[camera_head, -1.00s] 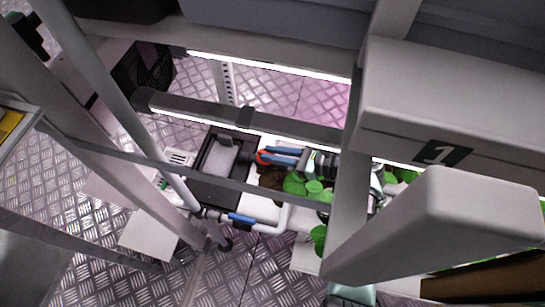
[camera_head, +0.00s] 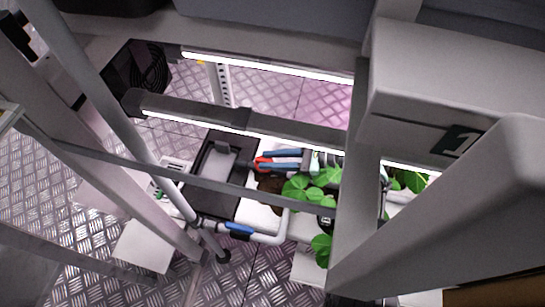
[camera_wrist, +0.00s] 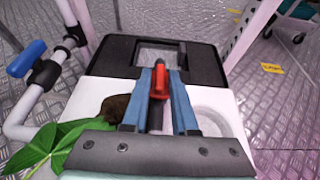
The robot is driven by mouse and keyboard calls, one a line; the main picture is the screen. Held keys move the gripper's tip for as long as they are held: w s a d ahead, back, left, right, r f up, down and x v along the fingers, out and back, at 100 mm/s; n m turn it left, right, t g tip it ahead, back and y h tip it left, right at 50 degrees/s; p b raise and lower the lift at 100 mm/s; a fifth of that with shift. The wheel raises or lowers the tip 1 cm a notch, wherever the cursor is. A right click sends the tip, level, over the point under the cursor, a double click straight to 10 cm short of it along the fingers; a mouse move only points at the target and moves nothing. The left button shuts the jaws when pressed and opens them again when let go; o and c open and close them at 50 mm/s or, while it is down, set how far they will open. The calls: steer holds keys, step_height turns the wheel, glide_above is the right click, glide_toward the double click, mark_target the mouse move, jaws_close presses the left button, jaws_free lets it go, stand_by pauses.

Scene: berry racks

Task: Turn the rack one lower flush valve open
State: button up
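A valve with a red handle (camera_wrist: 158,84) stands between the fingers of my gripper (camera_wrist: 160,76) in the wrist view. The red handle also shows at the fingertips in the head view (camera_head: 262,161). My gripper (camera_head: 265,160) has two blue fingers, which are apart, one on each side of the handle. Any touch between them cannot be told. A second valve with a blue handle (camera_wrist: 27,58) sits on a white pipe at the left of the wrist view, apart from my gripper. It shows below in the head view (camera_head: 240,229).
A black-rimmed tank (camera_wrist: 108,62) lies just beyond the fingers. Green leaves (camera_wrist: 62,143) are close at the lower left. Rack posts and a light bar (camera_head: 240,119) surround the arm. Patterned metal floor (camera_wrist: 285,105) is free at the right.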

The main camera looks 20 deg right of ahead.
steer(key=shift+o, duration=1.1)
steer(key=shift+d+r, duration=0.1)
steer(key=p+v, duration=0.3)
steer(key=v, duration=0.9)
steer(key=shift+s+d, duration=0.25)
steer(key=shift+s, duration=0.05)
